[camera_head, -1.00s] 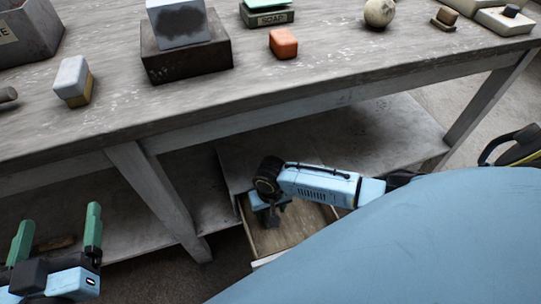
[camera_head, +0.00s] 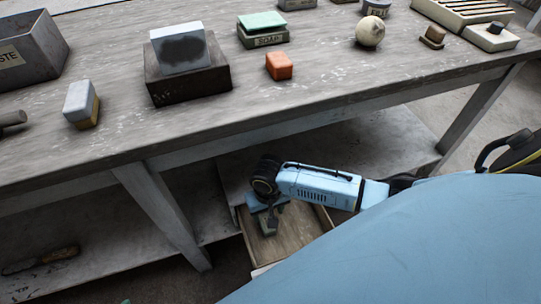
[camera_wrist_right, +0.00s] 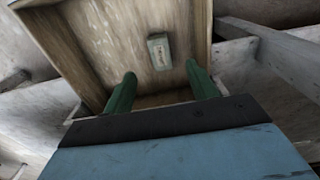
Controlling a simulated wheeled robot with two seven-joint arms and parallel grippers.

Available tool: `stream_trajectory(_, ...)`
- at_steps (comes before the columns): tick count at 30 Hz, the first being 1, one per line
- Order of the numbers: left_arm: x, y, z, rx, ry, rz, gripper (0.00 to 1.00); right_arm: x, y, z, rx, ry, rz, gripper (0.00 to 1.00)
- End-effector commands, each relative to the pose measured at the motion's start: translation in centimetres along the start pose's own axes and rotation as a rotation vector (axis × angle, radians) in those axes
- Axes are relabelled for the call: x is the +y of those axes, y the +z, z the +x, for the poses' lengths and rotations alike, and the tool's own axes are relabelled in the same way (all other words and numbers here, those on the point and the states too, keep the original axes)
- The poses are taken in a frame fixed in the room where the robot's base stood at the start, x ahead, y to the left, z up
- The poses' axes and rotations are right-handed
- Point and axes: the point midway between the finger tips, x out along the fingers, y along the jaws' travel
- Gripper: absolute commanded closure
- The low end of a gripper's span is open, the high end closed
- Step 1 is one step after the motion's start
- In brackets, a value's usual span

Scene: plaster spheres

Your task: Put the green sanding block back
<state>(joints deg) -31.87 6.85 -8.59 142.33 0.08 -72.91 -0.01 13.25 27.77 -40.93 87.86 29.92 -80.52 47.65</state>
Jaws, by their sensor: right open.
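A small grey-green block (camera_wrist_right: 159,52) with a dark mark on its face lies on the floor of an open wooden drawer (camera_head: 306,228). The drawer also fills the upper part of the right wrist view (camera_wrist_right: 104,40). My right gripper (camera_head: 268,220) is down at the drawer. Its two green fingers (camera_wrist_right: 158,88) are spread, with nothing between them, and the block is beyond the tips, apart from them. In the head view my forearm and wrist partly cover the drawer. Only a green tip of my left gripper (camera_head: 125,301) shows at the bottom edge.
The worktop (camera_head: 200,110) above holds a grey-and-yellow block (camera_head: 80,103), an orange block (camera_head: 279,66), a dark stand (camera_head: 187,80) with a smudged block, a soap box (camera_head: 266,38) with a green slab, and a grey bin (camera_head: 30,55). A table leg (camera_head: 165,210) stands left of the drawer.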

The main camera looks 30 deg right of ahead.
Motion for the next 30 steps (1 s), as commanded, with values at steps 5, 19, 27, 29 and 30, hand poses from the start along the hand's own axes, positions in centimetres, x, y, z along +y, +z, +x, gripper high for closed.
stream_trajectory(5,0.0,0.2,0.0,-0.008,-0.001,0.0,0.15,-3.7,2.8,-1.3,0.051,-0.107,-0.121,0.42)
stream_trajectory(19,0.0,0.1,0.0,-0.005,-0.001,0.0,0.15,-3.5,8.0,-14.3,0.529,-0.209,-0.384,0.42)
stream_trajectory(27,0.0,0.1,0.0,-0.004,0.0,0.0,0.15,-0.1,8.7,-17.6,0.626,-0.109,-0.409,0.42)
stream_trajectory(29,0.0,0.1,0.0,-0.004,0.0,0.0,0.15,0.0,8.7,-17.7,0.629,-0.105,-0.411,0.42)
stream_trajectory(30,0.0,0.1,0.0,-0.004,0.0,0.0,0.15,0.0,8.7,-17.7,0.629,-0.105,-0.411,0.42)
